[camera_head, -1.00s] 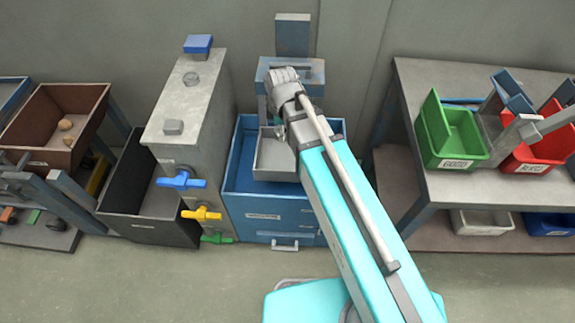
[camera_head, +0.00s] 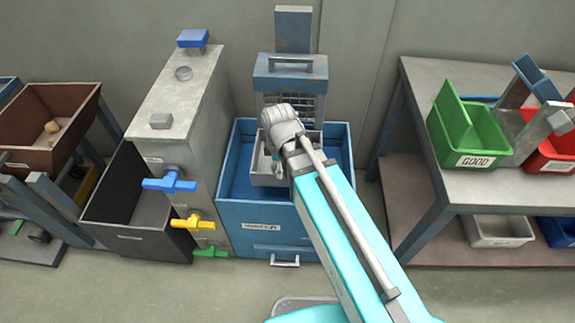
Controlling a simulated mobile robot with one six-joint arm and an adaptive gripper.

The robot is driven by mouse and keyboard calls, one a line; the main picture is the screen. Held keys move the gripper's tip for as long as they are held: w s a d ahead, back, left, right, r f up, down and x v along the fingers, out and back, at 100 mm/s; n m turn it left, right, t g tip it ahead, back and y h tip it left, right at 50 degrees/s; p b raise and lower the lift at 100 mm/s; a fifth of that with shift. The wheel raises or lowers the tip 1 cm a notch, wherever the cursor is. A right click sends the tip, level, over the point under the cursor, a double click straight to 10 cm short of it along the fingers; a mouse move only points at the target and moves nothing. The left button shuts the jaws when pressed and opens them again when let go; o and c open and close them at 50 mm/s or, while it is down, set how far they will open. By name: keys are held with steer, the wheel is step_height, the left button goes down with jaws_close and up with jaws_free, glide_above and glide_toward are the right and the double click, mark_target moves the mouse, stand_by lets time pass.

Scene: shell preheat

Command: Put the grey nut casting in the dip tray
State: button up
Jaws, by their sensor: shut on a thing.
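A light grey open tray (camera_head: 258,178), which I take for the dip tray, sits inside the top of a blue cabinet (camera_head: 235,200). My gripper (camera_head: 276,168) points down over this tray, at the end of my turquoise arm. It is shut on a small grey piece, which I take for the grey nut casting. The fingers, my wrist and the small picture size hide most of that piece. I cannot tell whether it touches the tray floor. The tray's right part is behind my arm.
A tall grey cabinet (camera_head: 185,110) with blue, yellow and green valves stands left of the blue one. A blue frame with a grille (camera_head: 290,75) rises behind. A bench at right holds a green bin (camera_head: 466,130) and a red bin (camera_head: 555,150). A brown bin (camera_head: 40,125) stands far left.

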steer(key=shift+w, duration=0.15)
steer(key=w+f+b, duration=0.2)
steer(key=w, duration=0.2)
steer(key=w+d+f+b, duration=0.1)
steer(key=w+f+b, duration=0.5)
steer(key=w, duration=0.1)
steer(key=shift+w+d, duration=0.25)
steer(key=shift+w, duration=0.1)
steer(key=shift+w+d+f+b, duration=0.1)
steer(key=shift+w+f+b, duration=0.4)
steer(key=shift+w, duration=0.05)
steer(key=shift+w+f+b, duration=0.5)
steer(key=shift+f+b, duration=0.2)
steer(key=shift+s+f+b, duration=0.1)
steer(key=shift+f+b, duration=1.2)
steer(key=shift+f, duration=0.05)
steer(key=shift+d+f, duration=0.1)
steer(key=shift+f, duration=0.05)
steer(key=o, duration=1.2)
